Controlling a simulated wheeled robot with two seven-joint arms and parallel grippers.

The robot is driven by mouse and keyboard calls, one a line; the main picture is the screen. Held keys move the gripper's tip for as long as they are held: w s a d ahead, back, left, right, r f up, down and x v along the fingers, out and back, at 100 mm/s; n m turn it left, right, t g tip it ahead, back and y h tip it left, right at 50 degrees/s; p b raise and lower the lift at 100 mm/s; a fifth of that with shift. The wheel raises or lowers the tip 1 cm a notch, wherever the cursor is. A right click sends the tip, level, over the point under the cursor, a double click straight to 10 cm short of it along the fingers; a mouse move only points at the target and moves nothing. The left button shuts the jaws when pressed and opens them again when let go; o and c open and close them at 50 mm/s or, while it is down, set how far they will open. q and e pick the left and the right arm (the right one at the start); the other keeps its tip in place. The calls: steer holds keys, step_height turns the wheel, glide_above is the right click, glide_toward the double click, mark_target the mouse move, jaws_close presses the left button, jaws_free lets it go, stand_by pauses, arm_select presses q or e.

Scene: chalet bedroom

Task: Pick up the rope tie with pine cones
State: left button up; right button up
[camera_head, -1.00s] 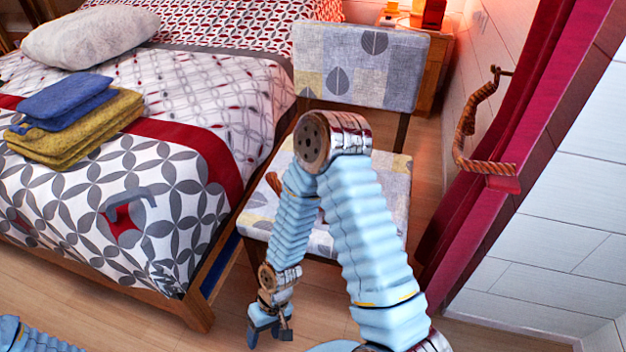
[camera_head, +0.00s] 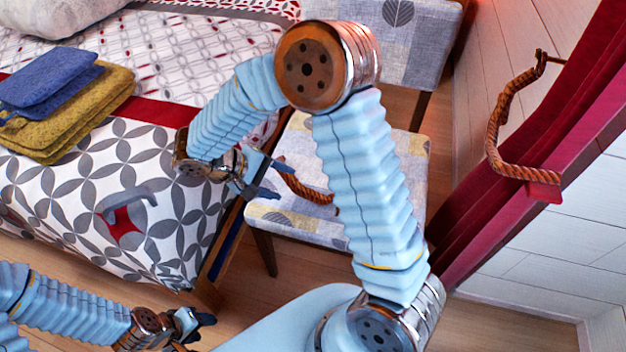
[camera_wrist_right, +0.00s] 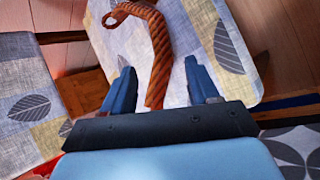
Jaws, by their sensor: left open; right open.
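A brown twisted rope tie (camera_head: 308,190) lies on the patterned chair seat (camera_head: 330,222); my right arm hides part of it in the head view. In the right wrist view the rope tie (camera_wrist_right: 158,45) curves, with a loop at its far end, and its near end reaches between the fingers. No pine cones can be made out. My right gripper (camera_head: 270,178) is open at the chair's left side; its fingers (camera_wrist_right: 158,72) stand apart on either side of the rope. My left gripper (camera_head: 200,325) is open and empty, low at the bottom left.
Another rope (camera_head: 498,135) hangs from a wall hook by the red curtain (camera_head: 565,110). The bed (camera_head: 75,210) is left of the chair, with folded blue (camera_head: 45,78) and yellow towels (camera_head: 85,115) on it. Some floor (camera_head: 320,275) shows in front.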

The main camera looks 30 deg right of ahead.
mark_target(302, 192)
steer(key=x, duration=0.7)
steer(key=shift+s+a+f+p, duration=0.1)
steer(key=shift+s+f+p, duration=0.1)
steer(key=shift+p, duration=0.1)
steer(key=shift+c, duration=0.4)
jaws_close()
